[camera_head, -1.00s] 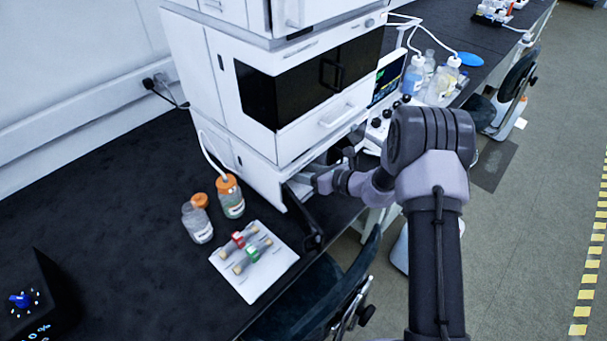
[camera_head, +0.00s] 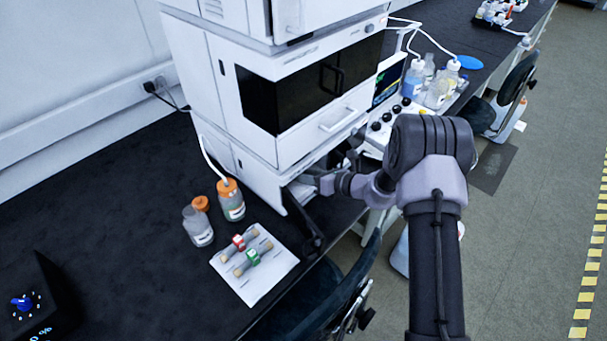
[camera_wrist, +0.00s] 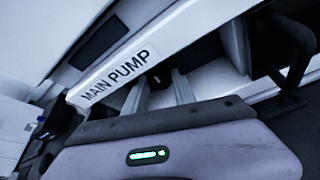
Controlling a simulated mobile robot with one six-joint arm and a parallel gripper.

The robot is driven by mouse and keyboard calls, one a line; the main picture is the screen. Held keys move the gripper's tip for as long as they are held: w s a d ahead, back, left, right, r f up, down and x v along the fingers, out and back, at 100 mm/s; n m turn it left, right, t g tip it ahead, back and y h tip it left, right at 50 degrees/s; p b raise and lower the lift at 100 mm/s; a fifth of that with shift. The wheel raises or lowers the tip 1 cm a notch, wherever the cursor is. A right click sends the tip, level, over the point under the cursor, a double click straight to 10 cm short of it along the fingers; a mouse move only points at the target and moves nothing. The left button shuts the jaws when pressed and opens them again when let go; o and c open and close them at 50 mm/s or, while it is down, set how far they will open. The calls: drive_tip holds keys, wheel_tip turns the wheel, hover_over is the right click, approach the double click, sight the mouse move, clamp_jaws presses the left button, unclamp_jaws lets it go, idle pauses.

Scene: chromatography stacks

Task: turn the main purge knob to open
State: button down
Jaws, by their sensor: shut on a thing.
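The main pump (camera_wrist: 118,76) fills the upper part of the wrist view, its white strip lettered MAIN PUMP and tilted. My gripper (camera_wrist: 160,88) has its two grey fingers reaching to the pump's front below that strip, shut on a small dark part between them. I take this to be the purge knob (camera_wrist: 159,77); its pointer and markings cannot be read. In the head view my gripper (camera_head: 312,184) is at the lowest unit of the white stack (camera_head: 262,178), where the knob is hidden.
A black handle-like part (camera_wrist: 294,48) is close at the right in the wrist view. A chair (camera_head: 330,295) stands below.

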drive_tip(key=shift+w+d+m+g+y, duration=0.1)
drive_tip(key=shift+m+g+y, duration=0.3)
drive_tip(key=shift+m+y, duration=0.55)
drive_tip(key=m, duration=0.1)
drive_tip(key=m+y, duration=0.1)
drive_tip(key=m, duration=0.2)
drive_tip(key=shift+f+g+y+b, duration=0.25)
drive_tip(key=shift+f+g+b, duration=0.05)
drive_tip(key=shift+b, duration=0.05)
drive_tip(key=m+y+b, duration=0.2)
drive_tip(key=m, duration=0.2)
drive_tip(key=shift+d+f, duration=0.1)
drive_tip(key=shift+f, duration=0.05)
drive_tip(key=shift+m+y+b, duration=0.4)
drive_tip(key=shift+m+b, duration=0.35)
drive_tip(key=shift+m, duration=0.9)
drive_tip(key=shift+t, duration=0.4)
drive_tip(key=c, duration=1)
unclamp_jaws()
drive_tip(key=shift+c, duration=0.2)
